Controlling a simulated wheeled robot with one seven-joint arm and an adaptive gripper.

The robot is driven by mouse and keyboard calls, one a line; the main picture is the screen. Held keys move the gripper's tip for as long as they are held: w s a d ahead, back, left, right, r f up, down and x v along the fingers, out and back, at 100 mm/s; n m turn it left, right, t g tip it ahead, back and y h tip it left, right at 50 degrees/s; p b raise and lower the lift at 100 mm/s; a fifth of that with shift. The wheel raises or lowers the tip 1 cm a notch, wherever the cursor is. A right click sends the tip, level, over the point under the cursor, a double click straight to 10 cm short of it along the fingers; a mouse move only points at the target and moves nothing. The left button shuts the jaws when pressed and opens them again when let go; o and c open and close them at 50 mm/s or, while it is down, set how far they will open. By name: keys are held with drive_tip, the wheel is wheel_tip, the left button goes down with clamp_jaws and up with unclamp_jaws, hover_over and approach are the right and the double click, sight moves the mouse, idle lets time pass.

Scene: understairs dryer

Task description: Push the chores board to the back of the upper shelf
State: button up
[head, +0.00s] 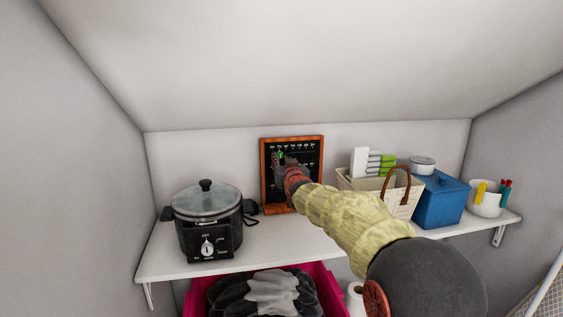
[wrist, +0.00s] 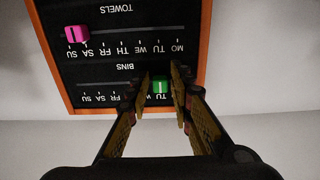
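The chores board (head: 321,160) stands upright on the upper shelf (head: 300,240), toward the back wall. It has a black face and an orange-brown wooden frame. In the wrist view the board (wrist: 110,55) appears upside down, with rows marked TOWELS and BINS. A pink slider (wrist: 76,34) is on the TOWELS row and a green slider (wrist: 160,86) is on the BINS row. My gripper (wrist: 164,72) is in front of the board's face, partly open, its fingertips on either side of the green slider in the picture. I cannot tell whether they touch it. My gripper also shows in the head view (head: 285,165).
A black slow cooker (head: 207,222) stands left of the board. A cream basket (head: 402,197), a blue box (head: 440,202) and a white pot (head: 486,205) stand to the right. A sloped ceiling (head: 300,60) hangs above. A pink bin (head: 325,285) sits below the shelf.

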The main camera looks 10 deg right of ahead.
clamp_jaws()
idle(0.8)
